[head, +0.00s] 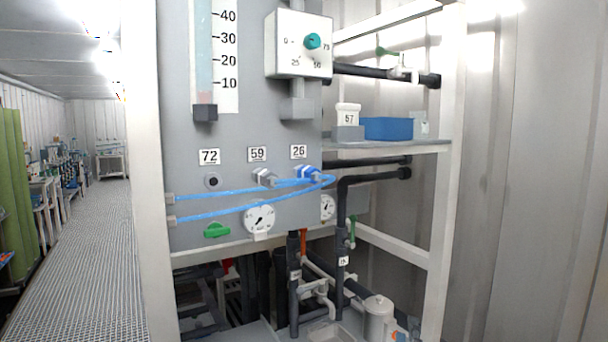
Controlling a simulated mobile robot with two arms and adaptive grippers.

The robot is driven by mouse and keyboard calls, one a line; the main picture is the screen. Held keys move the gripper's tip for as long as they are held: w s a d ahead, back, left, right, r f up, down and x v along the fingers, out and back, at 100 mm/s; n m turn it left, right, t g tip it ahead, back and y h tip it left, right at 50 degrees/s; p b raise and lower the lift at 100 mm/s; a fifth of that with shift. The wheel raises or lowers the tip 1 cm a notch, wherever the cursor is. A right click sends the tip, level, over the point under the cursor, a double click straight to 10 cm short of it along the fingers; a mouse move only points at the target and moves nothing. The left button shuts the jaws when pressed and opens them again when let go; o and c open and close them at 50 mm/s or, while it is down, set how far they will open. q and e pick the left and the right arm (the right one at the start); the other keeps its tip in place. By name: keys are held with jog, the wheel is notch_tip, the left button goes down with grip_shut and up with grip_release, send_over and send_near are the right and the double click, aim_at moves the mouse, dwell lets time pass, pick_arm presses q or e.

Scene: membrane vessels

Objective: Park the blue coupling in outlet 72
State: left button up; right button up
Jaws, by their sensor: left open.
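The blue coupling (307,173) sits at the outlet under the label 26 (298,152), on the grey panel. A blue hose bends around beside it and runs back to the left. Outlet 72 (212,181), under its label (209,157), is an open round port with a dark centre and nothing in it. A grey coupling (264,177) sits at the outlet under the label 59 (257,154). Neither of my grippers shows in the head view.
Two blue hoses (215,193) cross the panel below the outlets. Below them are a gauge (259,218) and a green handle (216,230). A knob box (299,43) juts out above. A white frame post (146,170) stands left; a grated walkway (80,250) is clear.

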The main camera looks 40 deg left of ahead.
pick_arm(q)
jog(key=s+a+r+n+g+y, duration=0.1)
jog(key=a+r+n+g+y, duration=0.2)
jog(key=r+n, duration=0.4)
jog(key=s+a+r+n+g+y, duration=0.2)
jog(key=r+n+y, duration=0.25)
jog(key=r, duration=0.45)
jog(key=s+a+r+n+g+y, duration=0.1)
jog(key=a+r+n+g+y, duration=0.15)
jog(key=r+n, duration=0.45)
jog(key=n+g+h, duration=0.2)
jog(key=n+g, duration=0.4)
jog(key=n, duration=0.6)
send_near(315, 175)
jog(key=x, duration=0.3)
jog(key=shift+w+f, duration=0.1)
jog(key=shift+w, duration=0.25)
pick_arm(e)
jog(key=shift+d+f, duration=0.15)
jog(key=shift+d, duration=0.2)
pick_arm(q)
jog(key=shift+w, duration=0.1)
jog(key=shift+a, duration=0.15)
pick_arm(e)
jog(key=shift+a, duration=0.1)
